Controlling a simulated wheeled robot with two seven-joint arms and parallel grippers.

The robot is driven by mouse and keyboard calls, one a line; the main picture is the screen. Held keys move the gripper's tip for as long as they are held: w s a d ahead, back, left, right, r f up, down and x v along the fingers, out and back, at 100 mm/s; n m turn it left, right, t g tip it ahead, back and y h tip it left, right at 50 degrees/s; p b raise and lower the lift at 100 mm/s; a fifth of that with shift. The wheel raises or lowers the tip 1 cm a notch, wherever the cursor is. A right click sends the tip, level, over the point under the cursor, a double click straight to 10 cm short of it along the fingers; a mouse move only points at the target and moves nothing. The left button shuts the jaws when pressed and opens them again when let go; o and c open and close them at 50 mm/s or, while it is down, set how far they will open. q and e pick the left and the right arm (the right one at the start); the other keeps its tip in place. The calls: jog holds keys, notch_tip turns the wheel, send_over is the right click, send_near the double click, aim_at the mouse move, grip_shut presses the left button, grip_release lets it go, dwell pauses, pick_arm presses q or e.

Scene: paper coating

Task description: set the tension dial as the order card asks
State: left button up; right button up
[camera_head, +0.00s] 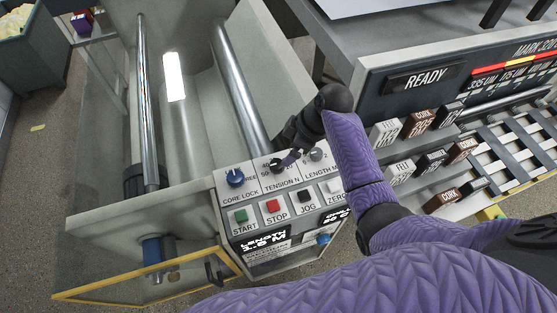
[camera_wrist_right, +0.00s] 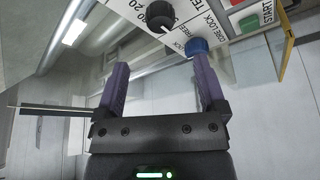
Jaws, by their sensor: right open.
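The tension dial (camera_head: 277,166) is a black knob on the light control panel, between the blue core lock knob (camera_head: 235,177) and the grey length knob (camera_head: 317,155). My right gripper (camera_head: 288,160) is over the panel at the tension dial and partly hides its scale. In the right wrist view my gripper (camera_wrist_right: 164,62) is open with nothing between its purple fingers. The tension dial (camera_wrist_right: 160,17) lies beyond and between the fingertips there, and the blue knob (camera_wrist_right: 196,46) is close to the right-hand fingertip. I cannot make out an order card. My left gripper is out of view.
Start (camera_head: 240,216), stop (camera_head: 272,206), jog and zero buttons lie below the dials. Behind the panel is an open machine bay with metal rollers (camera_head: 240,85). A rack of labelled blocks (camera_head: 417,123) stands at right under a READY display (camera_head: 425,77).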

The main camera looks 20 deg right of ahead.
aim_at(277, 164)
jog(key=b+x, duration=0.2)
jog(key=x, duration=0.6)
jog(key=shift+f, duration=0.3)
grip_shut()
